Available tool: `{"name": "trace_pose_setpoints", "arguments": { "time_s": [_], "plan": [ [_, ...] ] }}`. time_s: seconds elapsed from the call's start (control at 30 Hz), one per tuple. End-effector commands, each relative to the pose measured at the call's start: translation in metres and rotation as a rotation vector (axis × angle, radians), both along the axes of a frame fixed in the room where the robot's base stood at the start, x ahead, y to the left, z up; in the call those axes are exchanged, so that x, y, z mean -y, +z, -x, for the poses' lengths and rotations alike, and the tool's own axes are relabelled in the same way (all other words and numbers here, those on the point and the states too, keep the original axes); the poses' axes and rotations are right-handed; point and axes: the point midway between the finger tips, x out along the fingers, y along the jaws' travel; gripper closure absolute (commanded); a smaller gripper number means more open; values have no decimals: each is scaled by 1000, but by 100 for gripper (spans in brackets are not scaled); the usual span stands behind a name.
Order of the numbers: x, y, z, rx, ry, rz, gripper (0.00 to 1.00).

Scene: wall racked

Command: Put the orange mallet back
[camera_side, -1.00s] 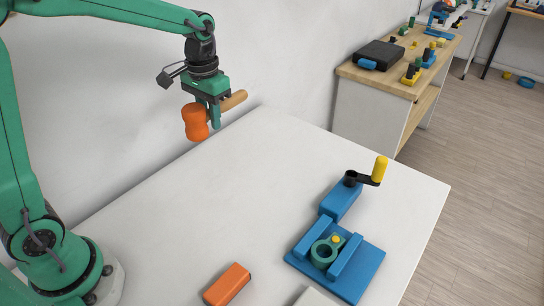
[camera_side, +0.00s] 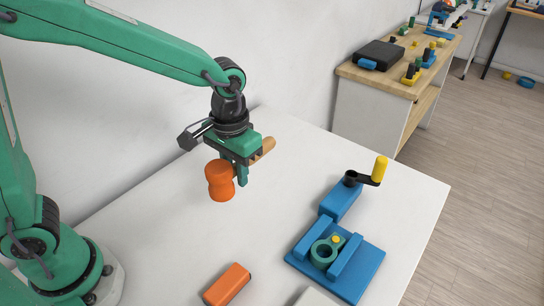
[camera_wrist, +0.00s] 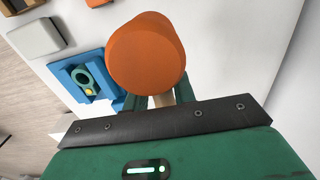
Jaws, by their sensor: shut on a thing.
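The orange mallet has an orange head (camera_side: 220,180) and a light wooden handle (camera_side: 262,150). My gripper (camera_side: 241,180) is shut on the mallet and holds it in the air above the white table (camera_side: 180,250), near the wall. The head points toward the side camera and the handle points away to the right. In the wrist view the orange head (camera_wrist: 147,52) fills the upper middle and hides most of the fingers. A short piece of the handle (camera_wrist: 164,99) shows between the fingers. No rack for the mallet is clearly visible.
An orange block (camera_side: 228,285) lies at the front, beside a pale grey block (camera_side: 314,298). The middle of the table is clear. A wooden workbench (camera_side: 400,75) stands behind.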

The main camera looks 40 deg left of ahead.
Motion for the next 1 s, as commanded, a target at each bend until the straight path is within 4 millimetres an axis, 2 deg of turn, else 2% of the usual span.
{"name": "trace_pose_setpoints", "arguments": {
  "time_s": [0.03, 0.2, 0.5, 0.7, 1.0],
  "plan": [
    [11, -3, 9, -1, -8, 0, 100],
    [40, -14, 37, 0, -7, 0, 100],
    [72, -29, 80, 0, -4, 0, 100],
    [79, -33, 92, 1, -1, 1, 100],
    [80, -34, 94, 1, 1, 1, 100]
  ]
}}
